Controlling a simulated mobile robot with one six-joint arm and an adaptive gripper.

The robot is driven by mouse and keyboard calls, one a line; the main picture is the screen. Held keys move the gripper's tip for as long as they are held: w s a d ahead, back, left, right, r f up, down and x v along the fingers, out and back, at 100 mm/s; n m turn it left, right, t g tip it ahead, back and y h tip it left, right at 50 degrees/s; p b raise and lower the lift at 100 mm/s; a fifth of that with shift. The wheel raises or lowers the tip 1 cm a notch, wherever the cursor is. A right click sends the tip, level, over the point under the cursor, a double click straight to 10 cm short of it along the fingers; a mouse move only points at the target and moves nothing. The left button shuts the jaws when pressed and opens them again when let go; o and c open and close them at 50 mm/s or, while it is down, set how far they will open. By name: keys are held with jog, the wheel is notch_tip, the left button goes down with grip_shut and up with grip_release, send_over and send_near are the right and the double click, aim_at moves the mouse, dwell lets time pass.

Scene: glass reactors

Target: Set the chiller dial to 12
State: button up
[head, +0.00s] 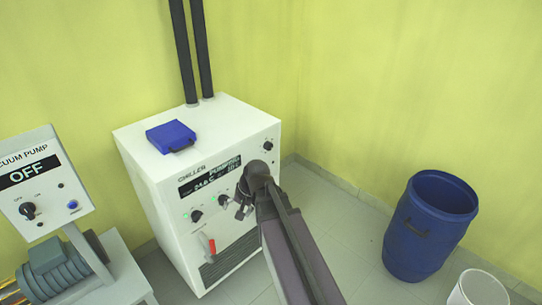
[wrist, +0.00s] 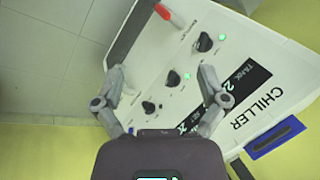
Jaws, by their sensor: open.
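The chiller (head: 150,185) is a white cabinet with a dark display (head: 212,178); the digits are too small to read surely. A black knob (head: 197,216) sits below the display, with a second black knob (head: 223,200) to its right. A third dark knob (head: 267,146) is at the panel's upper right. My gripper (head: 243,205) is in front of the panel, right of the second knob. In the wrist view my gripper (wrist: 162,72) is open and empty, with a black knob (wrist: 173,79) showing between its fingers and another (wrist: 205,42) beyond. Knob scale marks are not readable.
A red-handled lever (head: 208,244) is low on the chiller's front. A blue case (head: 171,135) lies on its top, with two dark pipes (head: 191,50) behind. A vacuum pump panel (head: 40,185) reads OFF at left. A blue drum (head: 425,230) and white bucket (head: 480,288) stand right.

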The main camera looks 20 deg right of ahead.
jog(key=w+d+f+m+t+y+b, duration=0.35)
jog(key=w+d+m+b, duration=0.3)
jog(key=w, duration=0.25)
jog(key=m+t+h+b, duration=0.2)
jog(key=m+t+b, duration=1)
jog(key=m, duration=0.6)
send_near(270, 147)
jog(key=v, duration=0.4)
jog(key=shift+w+r+g+b, duration=0.2)
jog(key=shift+r+g+b, duration=0.1)
jog(key=shift+g, duration=0.05)
jog(key=shift+w, duration=0.15)
jog(key=x, duration=1.3)
jog(key=shift+w, duration=0.3)
jog(key=c, duration=1.1)
